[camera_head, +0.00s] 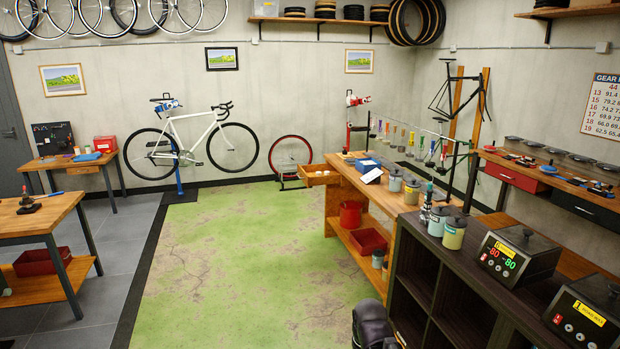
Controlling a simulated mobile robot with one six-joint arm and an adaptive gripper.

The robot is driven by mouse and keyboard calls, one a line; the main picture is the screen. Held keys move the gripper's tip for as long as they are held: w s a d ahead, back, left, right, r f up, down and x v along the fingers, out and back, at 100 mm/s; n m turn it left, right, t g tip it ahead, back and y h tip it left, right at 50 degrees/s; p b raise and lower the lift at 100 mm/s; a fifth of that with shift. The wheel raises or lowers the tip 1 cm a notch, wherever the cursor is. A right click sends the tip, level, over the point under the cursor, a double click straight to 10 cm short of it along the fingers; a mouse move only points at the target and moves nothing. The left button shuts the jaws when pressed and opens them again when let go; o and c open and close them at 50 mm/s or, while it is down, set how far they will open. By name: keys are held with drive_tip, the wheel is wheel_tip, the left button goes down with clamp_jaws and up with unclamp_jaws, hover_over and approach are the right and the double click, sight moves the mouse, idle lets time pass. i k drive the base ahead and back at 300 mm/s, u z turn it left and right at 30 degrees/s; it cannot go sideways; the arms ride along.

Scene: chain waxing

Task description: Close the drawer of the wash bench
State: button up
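A long wooden bench (345,170), likely the wash bench, stands right of centre with jars and a blue tray on it. A wooden drawer (319,176) sticks out from its far left side, beyond the bench edge, and stands open. Small pale items lie in it. My gripper is not clearly in view. A dark rounded part (371,326) at the bottom edge may be mine; no fingers show on it.
A dark shelf unit (440,262) with two pots and wax heaters (517,255) fills the right foreground. The green floor (235,260) left of the bench is clear. A wooden table (40,217) stands left. A white bicycle (190,143) stands at the back.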

sight(307, 172)
drive_tip(key=i, duration=0.3)
drive_tip(key=u, duration=0.1)
drive_tip(key=k, duration=0.6)
drive_tip(key=u, duration=0.25)
drive_tip(key=i, duration=2)
drive_tip(key=u, duration=0.2)
